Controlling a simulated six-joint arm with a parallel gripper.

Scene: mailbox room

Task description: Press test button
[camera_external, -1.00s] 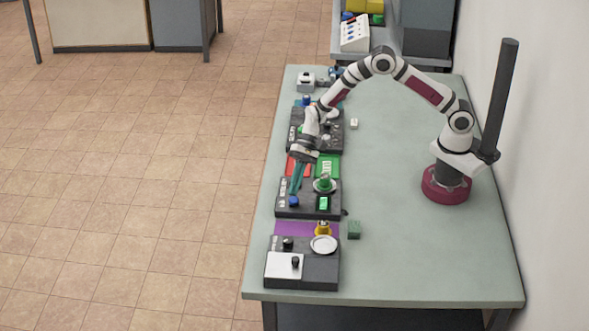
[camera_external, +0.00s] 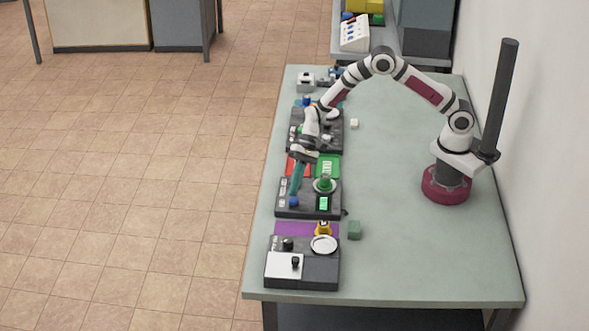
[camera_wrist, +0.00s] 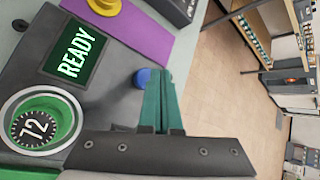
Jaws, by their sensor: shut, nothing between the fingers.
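A blue button (camera_external: 294,202) sits on the front left part of a dark control box (camera_external: 311,211). In the wrist view the blue button (camera_wrist: 141,78) shows just left of the teal fingertips and is partly hidden by them. My gripper (camera_external: 294,193) is shut and empty, its fingers pointing down at the blue button; the fingertips also show in the wrist view (camera_wrist: 158,72). I cannot tell whether they touch it. The box has a lit green screen (camera_wrist: 78,54) reading "READY" and a green dial (camera_wrist: 38,125) showing "72". Any label by the button is unreadable.
A second box (camera_external: 320,271) with a silver plate, near a purple mat (camera_external: 290,229) and a yellow knob (camera_external: 323,228), stands closer to the camera. Another dark box (camera_external: 327,140) is behind. The table's right side is mostly clear.

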